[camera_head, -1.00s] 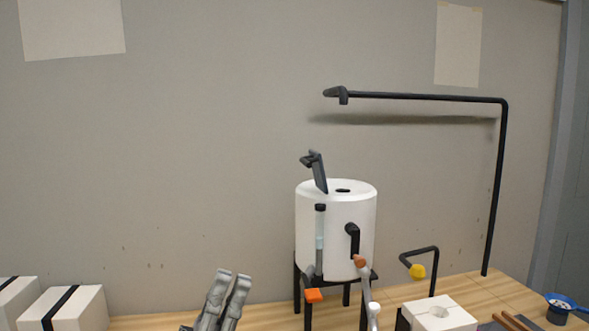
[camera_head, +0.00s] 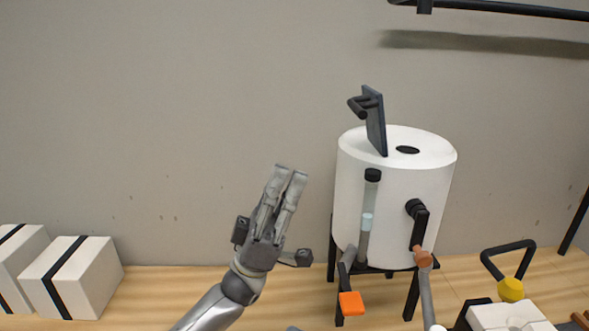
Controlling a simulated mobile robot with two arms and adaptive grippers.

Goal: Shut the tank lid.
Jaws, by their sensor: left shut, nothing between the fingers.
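The white tank (camera_head: 390,205) stands on a black stand (camera_head: 333,265) at the right of centre. Its dark lid (camera_head: 376,122) is open and stands nearly upright on the tank's top, with a black handle (camera_head: 362,105) pointing left. A dark round opening (camera_head: 408,150) shows in the top beside the lid. My left gripper (camera_head: 291,172) points upward, left of the tank and lower than the lid. It is shut and empty, apart from the tank and lid. My right gripper is not in view.
A sight tube (camera_head: 368,215) and a black elbow pipe (camera_head: 418,225) are on the tank's front. An orange handle (camera_head: 351,304) hangs below. White boxes with black bands (camera_head: 92,275) sit at left. A black bar (camera_head: 510,8) crosses above right. A yellow knob (camera_head: 511,289) is at lower right.

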